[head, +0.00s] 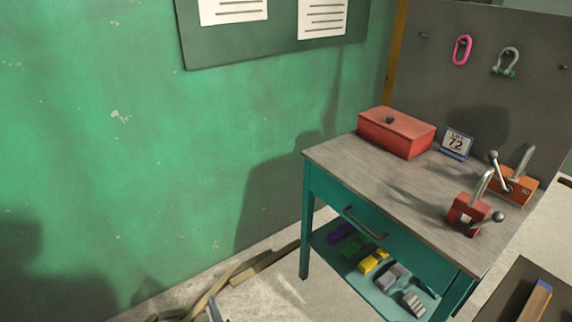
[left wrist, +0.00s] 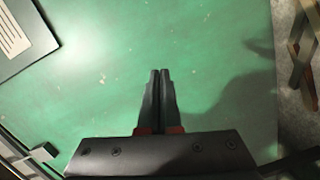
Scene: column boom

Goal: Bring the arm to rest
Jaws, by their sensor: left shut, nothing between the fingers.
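My left gripper (left wrist: 160,74) shows in the left wrist view, its two dark fingers closed together with nothing between them. It points toward the green wall (left wrist: 205,60) and no object touches the fingertips. In the head view only a small grey sliver shows at the bottom edge, and I cannot tell whether it is part of this gripper. My right gripper is in neither view.
A teal workbench (head: 345,165) stands at right, with a red box (head: 400,135), a number sign (head: 456,143) and two clamp-like tools on top. Several small items lie on its lower shelf. Wooden strips (head: 262,268) lie on the floor along the wall (head: 120,170).

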